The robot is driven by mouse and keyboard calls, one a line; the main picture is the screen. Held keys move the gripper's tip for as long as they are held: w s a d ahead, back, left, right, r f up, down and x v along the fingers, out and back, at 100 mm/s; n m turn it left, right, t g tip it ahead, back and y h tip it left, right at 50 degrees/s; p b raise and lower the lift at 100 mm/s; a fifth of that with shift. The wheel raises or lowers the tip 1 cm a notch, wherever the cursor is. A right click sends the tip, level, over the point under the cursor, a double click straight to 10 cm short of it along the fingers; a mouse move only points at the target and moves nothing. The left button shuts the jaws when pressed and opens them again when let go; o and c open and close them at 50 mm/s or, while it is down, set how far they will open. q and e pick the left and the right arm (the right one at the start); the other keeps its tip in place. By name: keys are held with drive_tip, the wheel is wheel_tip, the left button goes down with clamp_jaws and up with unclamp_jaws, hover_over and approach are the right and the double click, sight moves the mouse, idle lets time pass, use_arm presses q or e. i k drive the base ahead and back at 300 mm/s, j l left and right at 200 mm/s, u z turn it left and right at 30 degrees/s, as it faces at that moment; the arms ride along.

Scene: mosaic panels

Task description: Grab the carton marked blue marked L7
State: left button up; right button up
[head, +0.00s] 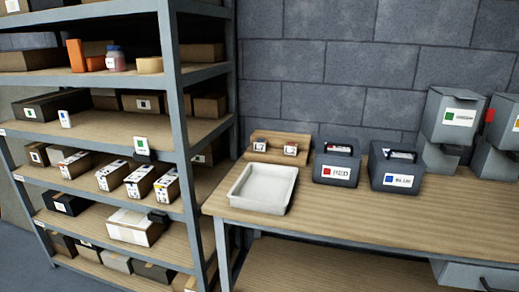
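Several small cartons with white, marked labels stand in a row on the middle shelf: one at the left (75,165), one beside it (111,175), then another (141,181) and one at the right end (167,187). Their markings are too small to read, so I cannot tell which is blue L7. A wooden stand (284,137) on the table bears two small white labels; the left label (260,146) may read L7. Neither gripper is in view.
A white tray (250,206) sits on the wooden table (318,213). Behind it stand dark boxes labelled RED (337,174) and BLUE (396,182). Grey bins (444,135) are at the right. A metal shelf post (180,105) stands between shelf and table.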

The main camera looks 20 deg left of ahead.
sight(109, 183)
drive_tip(key=k+j+u, duration=0.45)
drive_tip(key=j+u, duration=0.2)
drive_tip(key=k+j+u, duration=0.15)
drive_tip(key=j+u, duration=0.2)
drive_tip(key=j, duration=0.15)
